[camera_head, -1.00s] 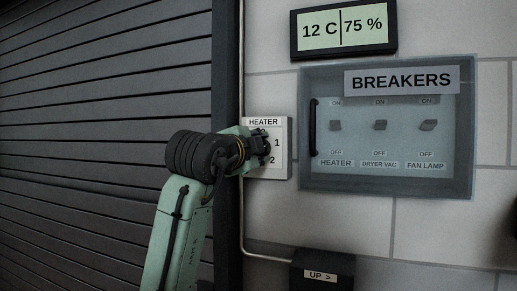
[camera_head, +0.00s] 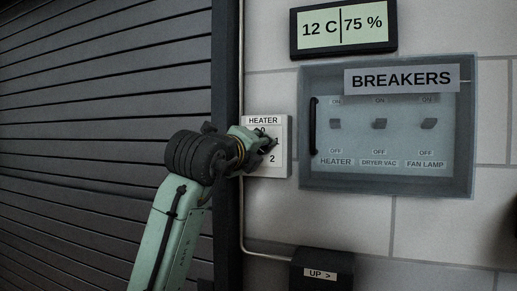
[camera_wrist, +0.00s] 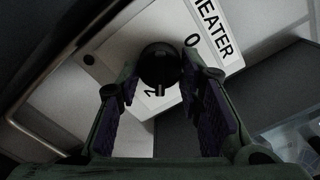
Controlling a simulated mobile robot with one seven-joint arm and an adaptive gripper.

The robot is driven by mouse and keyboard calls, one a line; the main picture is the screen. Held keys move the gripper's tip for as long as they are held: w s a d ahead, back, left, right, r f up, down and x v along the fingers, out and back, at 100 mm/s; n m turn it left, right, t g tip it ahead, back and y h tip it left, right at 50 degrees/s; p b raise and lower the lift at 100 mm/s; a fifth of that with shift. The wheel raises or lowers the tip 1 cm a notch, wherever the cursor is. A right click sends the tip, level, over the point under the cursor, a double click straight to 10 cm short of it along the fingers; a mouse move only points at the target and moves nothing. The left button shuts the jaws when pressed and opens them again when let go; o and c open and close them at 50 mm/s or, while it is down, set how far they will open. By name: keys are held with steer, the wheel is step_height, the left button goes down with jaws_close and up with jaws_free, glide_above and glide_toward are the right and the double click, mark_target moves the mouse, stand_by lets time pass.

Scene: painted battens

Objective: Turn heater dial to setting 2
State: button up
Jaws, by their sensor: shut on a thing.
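The heater panel (camera_head: 284,160) is a pale box on the wall, labelled HEATER, with the numbers 0, 1 and 2. In the head view my gripper (camera_head: 266,143) is at the panel's face and hides the dial and part of the 1; the 2 shows below it. In the wrist view the round black heater dial (camera_wrist: 159,64) sits between the fingertips of my gripper (camera_wrist: 160,76), which is shut on it.
A breaker box (camera_head: 470,130) with a clear cover, a dark handle and three switches is right of the panel. A display (camera_head: 345,27) reading 12 C and 75 % hangs above. A dark shutter (camera_head: 90,130) fills the left. An UP box (camera_head: 322,270) is below.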

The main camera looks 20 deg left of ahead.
steer(key=shift+f+m, duration=0.1)
steer(key=shift+m, duration=1.3)
steer(key=o, duration=1.1)
steer(key=shift+o, duration=0.2)
steer(key=shift+s, duration=0.1)
steer(key=s, duration=1.2)
steer(key=shift+a, duration=0.2)
steer(key=shift+w, duration=0.1)
